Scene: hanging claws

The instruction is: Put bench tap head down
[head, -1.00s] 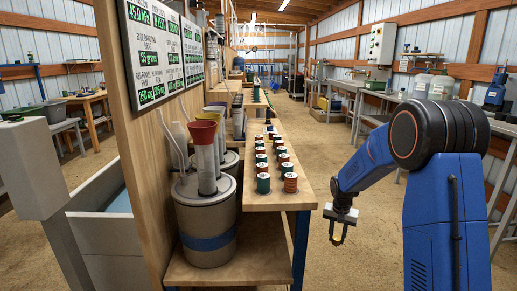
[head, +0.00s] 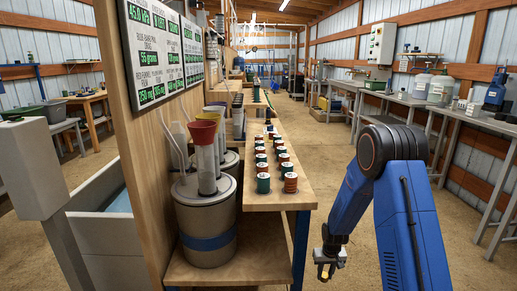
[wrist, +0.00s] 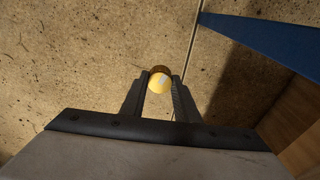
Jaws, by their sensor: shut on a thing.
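My gripper (head: 328,264) is low in front of my arm, to the right of the wooden bench's blue leg. It is shut on a small yellow piece with a rounded end and a brown rim, which I take to be the bench tap head (wrist: 160,82). In the wrist view the piece sits between the two dark fingertips, with the floor behind it. It also shows as a yellow spot under the gripper in the head view (head: 324,271). It is held in the air, clear of the bench.
The wooden bench (head: 276,199) carries rows of red and green spools (head: 263,183). A lidded grey vessel (head: 206,220) stands on its lower shelf. Steel tables (head: 480,119) line the right wall.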

